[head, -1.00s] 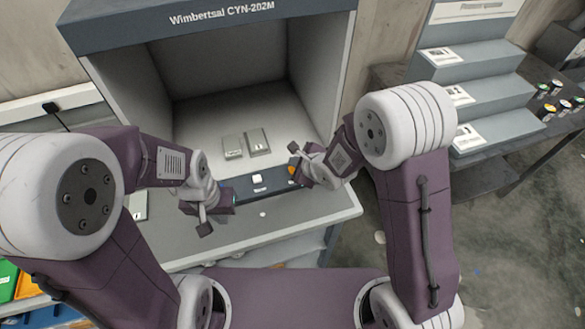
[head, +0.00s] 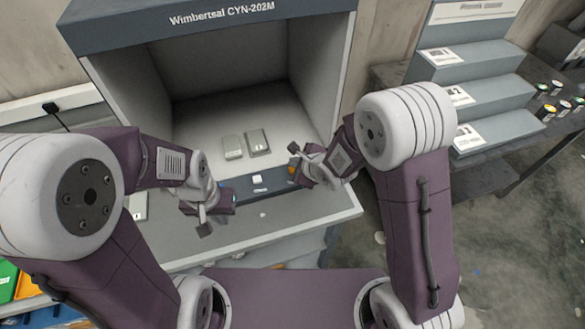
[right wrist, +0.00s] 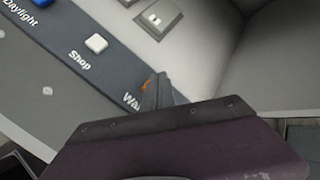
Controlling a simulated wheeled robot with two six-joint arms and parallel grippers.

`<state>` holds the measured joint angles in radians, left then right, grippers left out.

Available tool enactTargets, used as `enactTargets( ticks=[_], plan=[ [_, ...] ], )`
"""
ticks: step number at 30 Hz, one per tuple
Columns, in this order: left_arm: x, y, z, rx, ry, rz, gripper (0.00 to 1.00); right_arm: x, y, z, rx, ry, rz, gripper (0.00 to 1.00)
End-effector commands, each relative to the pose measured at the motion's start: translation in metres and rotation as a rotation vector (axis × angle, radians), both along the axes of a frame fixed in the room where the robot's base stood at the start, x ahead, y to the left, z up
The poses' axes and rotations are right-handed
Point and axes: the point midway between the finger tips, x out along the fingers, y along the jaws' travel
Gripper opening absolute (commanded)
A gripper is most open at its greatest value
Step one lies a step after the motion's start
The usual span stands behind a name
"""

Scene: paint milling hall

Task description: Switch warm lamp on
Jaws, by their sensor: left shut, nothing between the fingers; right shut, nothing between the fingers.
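The orange warm switch (right wrist: 146,86) is at the right end of the dark control strip (right wrist: 107,72), above a partly hidden label starting "Wa". It also shows in the head view (head: 292,170). My right gripper (right wrist: 158,92) is shut and empty, its fingertips at the orange switch and covering part of it. I cannot tell whether they press it. A white switch (right wrist: 96,43) labelled "Shop" and a blue switch (right wrist: 41,2) labelled "Daylight" sit further left. My left gripper (head: 232,197) is shut and empty near the strip's left end, by the blue switch.
The strip runs along the front of the open light booth (head: 340,75). Two grey panels, left (head: 233,147) and right (head: 257,142), lie on the booth floor. A stepped grey rack (head: 487,95) and several small pots (head: 549,112) stand to the right.

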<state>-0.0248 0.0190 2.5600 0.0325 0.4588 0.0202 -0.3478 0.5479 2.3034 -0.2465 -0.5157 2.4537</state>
Motion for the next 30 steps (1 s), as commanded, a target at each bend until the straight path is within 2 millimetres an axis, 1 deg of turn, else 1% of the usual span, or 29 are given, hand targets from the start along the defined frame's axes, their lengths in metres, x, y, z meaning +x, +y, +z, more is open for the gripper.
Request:
enactTargets(
  ticks=[11,19,30],
  plan=[
    [0.0000,0.0000,0.0000,0.000,0.000,0.000,0.00,0.0000,0.0000,0.0000,0.000,0.000,0.000,0.00],
    [0.0000,0.0000,-0.0041,0.000,0.000,0.000,0.00,-0.0002,-0.0001,-0.0094,-0.001,0.001,0.000,0.00],
    [0.0000,0.0000,-0.0039,0.000,0.000,0.000,0.00,0.0000,-0.0001,-0.0095,0.000,0.000,0.000,0.00]
  ],
)
